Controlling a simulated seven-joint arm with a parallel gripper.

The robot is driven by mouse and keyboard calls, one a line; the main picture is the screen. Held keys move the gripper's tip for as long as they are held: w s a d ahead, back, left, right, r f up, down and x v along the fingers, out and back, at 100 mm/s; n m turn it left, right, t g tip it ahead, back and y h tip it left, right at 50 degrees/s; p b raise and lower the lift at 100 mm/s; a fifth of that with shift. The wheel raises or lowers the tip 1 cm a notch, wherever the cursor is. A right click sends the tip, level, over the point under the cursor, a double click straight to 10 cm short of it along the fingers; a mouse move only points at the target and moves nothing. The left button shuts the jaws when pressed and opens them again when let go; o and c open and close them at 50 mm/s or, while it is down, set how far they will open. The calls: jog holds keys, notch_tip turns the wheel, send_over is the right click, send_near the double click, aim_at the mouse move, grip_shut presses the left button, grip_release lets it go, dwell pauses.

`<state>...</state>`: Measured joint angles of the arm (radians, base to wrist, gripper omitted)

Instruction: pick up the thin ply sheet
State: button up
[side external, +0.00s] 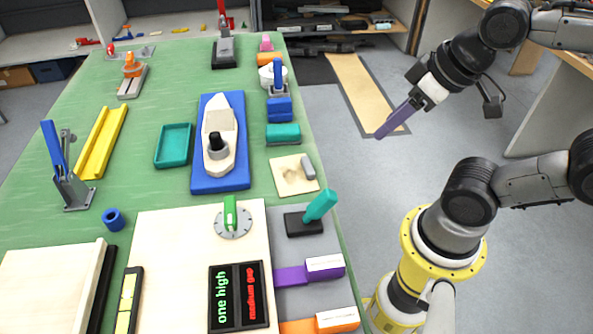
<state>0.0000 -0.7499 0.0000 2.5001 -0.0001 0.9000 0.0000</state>
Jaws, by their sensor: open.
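Several pale wooden sheets show in the side external view, and I cannot tell which one is the thin ply sheet. A large pale sheet (165,255) lies at the front middle of the green table, with a dial and a display on it. Another pale sheet (45,285) lies at the front left beside a black bar. A small pale sheet (286,180) near the table's right edge bears a grey piece. My gripper (381,134) is at the upper right, off the table and apart from all of these. It is open, with its purple finger pointing down-left; nothing shows in it.
The green table (70,200) holds a blue tray (236,178) with a boat model, a teal tray (173,145), a yellow channel (101,143) and a blue-handled clamp (69,178). A long pale board (360,92) lies beyond the table's right edge. The table's far left has free room.

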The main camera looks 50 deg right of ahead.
jog(key=shift+o, duration=0.3)
jog(key=shift+o, duration=0.5)
